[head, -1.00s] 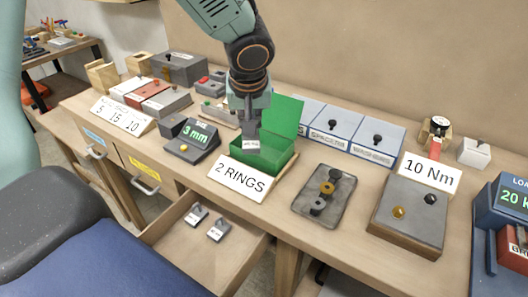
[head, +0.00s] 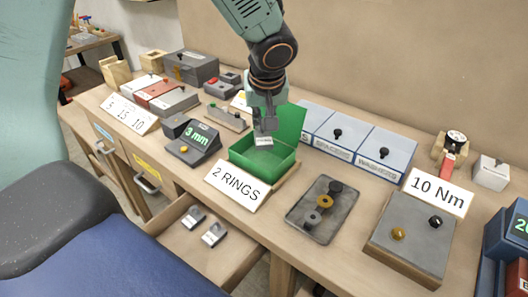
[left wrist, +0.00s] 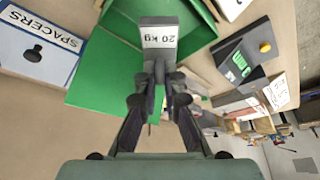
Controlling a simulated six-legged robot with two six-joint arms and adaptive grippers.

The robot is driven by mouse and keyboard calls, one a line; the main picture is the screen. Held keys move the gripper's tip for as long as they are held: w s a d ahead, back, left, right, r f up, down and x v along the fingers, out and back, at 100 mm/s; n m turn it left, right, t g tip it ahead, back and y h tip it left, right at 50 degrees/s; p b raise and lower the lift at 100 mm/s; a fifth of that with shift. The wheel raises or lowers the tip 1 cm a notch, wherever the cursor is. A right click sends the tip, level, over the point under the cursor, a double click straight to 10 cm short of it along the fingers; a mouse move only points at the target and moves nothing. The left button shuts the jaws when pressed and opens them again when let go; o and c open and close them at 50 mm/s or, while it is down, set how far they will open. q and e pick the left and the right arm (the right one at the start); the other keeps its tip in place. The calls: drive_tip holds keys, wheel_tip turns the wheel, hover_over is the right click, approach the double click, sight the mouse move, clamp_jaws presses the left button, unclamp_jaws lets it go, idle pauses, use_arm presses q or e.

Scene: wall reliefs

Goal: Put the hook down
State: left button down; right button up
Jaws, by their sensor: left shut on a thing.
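The hook is a small grey block with a white label reading 20 kg (left wrist: 159,38). My left gripper (head: 265,127) is shut on it, and its fingers (left wrist: 160,88) close on the hook's stem in the left wrist view. In the head view the hook (head: 264,141) hangs within the outline of the open green box (head: 248,160), whose lid stands up behind. I cannot tell whether the hook touches the box. My right gripper is not in view.
An open drawer (head: 228,259) below holds two similar grey blocks (head: 213,234). A 2 RINGS sign (head: 237,186) stands before the box. Blue lidded boxes (head: 342,139) and a tray with rings (head: 321,211) are to the right, a 3 mm display unit (head: 194,142) to the left.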

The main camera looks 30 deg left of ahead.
sight(261, 138)
use_arm(q)
drive_tip(key=f, duration=0.3)
drive_tip(key=a+f+b, duration=0.1)
drive_tip(key=f, duration=0.2)
drive_tip(key=shift+a+f, duration=0.1)
drive_tip(key=shift+d+f+b, duration=0.25)
drive_tip(key=shift+f+b, duration=0.05)
drive_tip(key=shift+b, duration=0.05)
drive_tip(key=shift+w+d+f, duration=0.1)
drive_tip(key=shift+d, duration=0.1)
drive_tip(key=shift+w+a+f, duration=0.1)
drive_tip(key=shift+a+f, duration=0.05)
drive_tip(key=shift+a, duration=0.15)
drive_tip(key=shift+f, duration=0.1)
drive_tip(key=c, duration=1.7)
unclamp_jaws()
drive_tip(key=shift+d, duration=0.25)
drive_tip(key=shift+o, duration=1.1)
drive_tip(key=shift+a, duration=0.2)
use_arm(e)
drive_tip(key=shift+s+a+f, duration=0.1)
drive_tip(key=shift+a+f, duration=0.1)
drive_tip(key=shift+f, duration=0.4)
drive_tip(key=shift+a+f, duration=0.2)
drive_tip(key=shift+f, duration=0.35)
